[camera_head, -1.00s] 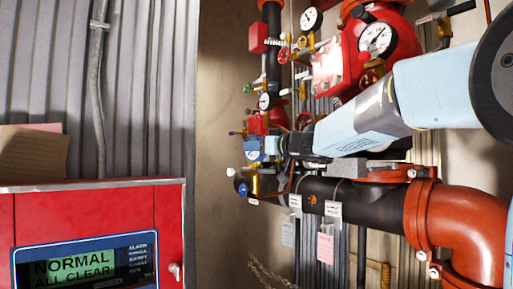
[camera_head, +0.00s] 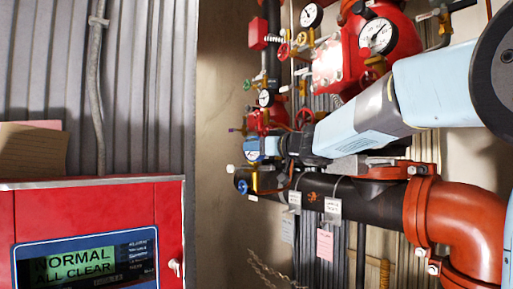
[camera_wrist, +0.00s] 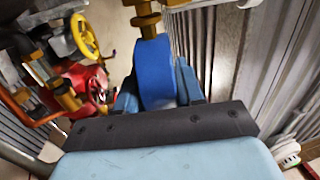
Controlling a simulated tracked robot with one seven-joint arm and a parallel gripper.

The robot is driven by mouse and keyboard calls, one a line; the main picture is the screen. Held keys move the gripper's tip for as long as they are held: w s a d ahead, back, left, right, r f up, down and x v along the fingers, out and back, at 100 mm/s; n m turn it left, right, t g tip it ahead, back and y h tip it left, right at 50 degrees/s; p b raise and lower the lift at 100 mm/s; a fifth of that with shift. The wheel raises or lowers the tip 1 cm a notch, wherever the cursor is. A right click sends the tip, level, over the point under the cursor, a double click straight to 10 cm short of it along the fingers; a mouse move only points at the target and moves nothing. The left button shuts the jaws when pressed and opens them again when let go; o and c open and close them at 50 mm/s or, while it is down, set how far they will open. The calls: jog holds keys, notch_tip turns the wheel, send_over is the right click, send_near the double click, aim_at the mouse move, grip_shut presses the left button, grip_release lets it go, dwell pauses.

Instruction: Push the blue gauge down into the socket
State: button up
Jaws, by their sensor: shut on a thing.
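The blue gauge (camera_wrist: 154,72) is a round blue body between the two light-blue fingers of my gripper (camera_wrist: 157,90) in the wrist view. My gripper is shut on it. Brass fittings (camera_wrist: 147,22) line up with the gauge at its far side. In the head view my gripper (camera_head: 264,147) is at the end of the outstretched arm, with the blue gauge (camera_head: 253,146) small at its tip. A brass fitting (camera_head: 254,181) stands just below it on the dark pipe. I cannot tell how deep the gauge sits in the socket.
Red valves and a white-faced gauge (camera_head: 378,36) crowd the space behind and above my arm. A dark horizontal pipe (camera_head: 350,202) with hanging tags runs below. A yellow handwheel (camera_wrist: 84,36) is left of the gripper in the wrist view. A red alarm panel (camera_head: 100,212) stands front left.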

jog(key=shift+f, duration=0.55)
dwell(0.5)
jog(key=o, duration=1.2)
